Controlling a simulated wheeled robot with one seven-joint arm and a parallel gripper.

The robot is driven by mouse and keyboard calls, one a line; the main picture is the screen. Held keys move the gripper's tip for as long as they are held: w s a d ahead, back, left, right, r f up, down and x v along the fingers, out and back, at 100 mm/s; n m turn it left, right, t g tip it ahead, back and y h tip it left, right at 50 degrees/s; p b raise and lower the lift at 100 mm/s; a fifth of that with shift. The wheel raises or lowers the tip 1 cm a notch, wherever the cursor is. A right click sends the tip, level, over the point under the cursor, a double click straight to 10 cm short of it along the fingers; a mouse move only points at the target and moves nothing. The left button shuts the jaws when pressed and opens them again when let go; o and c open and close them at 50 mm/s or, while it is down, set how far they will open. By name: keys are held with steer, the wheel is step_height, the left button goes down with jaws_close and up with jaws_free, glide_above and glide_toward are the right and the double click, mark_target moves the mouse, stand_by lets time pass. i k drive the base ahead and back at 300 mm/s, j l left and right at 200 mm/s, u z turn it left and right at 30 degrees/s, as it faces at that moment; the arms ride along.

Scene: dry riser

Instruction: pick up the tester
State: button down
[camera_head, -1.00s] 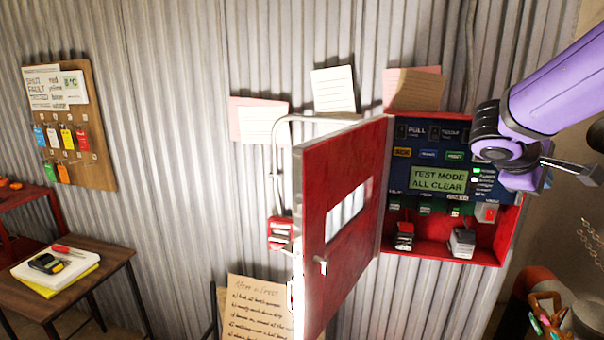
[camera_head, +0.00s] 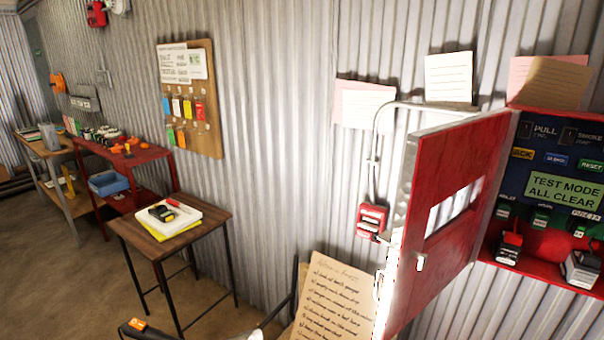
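A small dark device with yellow on it, which looks like the tester (camera_head: 161,213), lies on a white and yellow stack (camera_head: 168,229) on the small brown table (camera_head: 214,222) at the left of centre. A red-handled tool (camera_head: 176,203) lies beside it on the stack.
An open red cabinet door (camera_head: 450,210) stands at the right, with a "TEST MODE ALL CLEAR" panel (camera_head: 565,190) behind it. A handwritten board (camera_head: 330,297) leans below. A red shelf table (camera_head: 125,158) stands behind the brown table. Floor left of the tables (camera_head: 35,260) is clear.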

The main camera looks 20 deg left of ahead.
mark_target(161, 213)
steer(key=u, duration=1.8)
steer(key=i+j+u, duration=0.2)
steer(key=j+u, duration=0.2)
steer(key=j, duration=0.25)
steer(key=i+j+u, duration=0.25)
steer(key=j+u, duration=0.2)
steer(key=j, duration=0.2)
steer(key=i+j+u, duration=0.85)
steer(key=i+j+z, duration=0.1)
steer(key=i+z, duration=0.15)
steer(key=i, duration=0.15)
steer(key=i+j+z, duration=0.25)
steer(key=i, duration=0.2)
steer(key=i+l+z, duration=0.15)
steer(key=i+z, duration=0.2)
steer(key=i, duration=0.5)
steer(key=i+z, duration=0.35)
steer(key=i, duration=0.55)
steer(key=i+z, duration=0.15)
steer(key=i, duration=0.35)
steer(key=i+j+z, duration=0.15)
steer(key=i, duration=0.35)
steer(key=i+j+z, duration=0.15)
steer(key=i, duration=0.35)
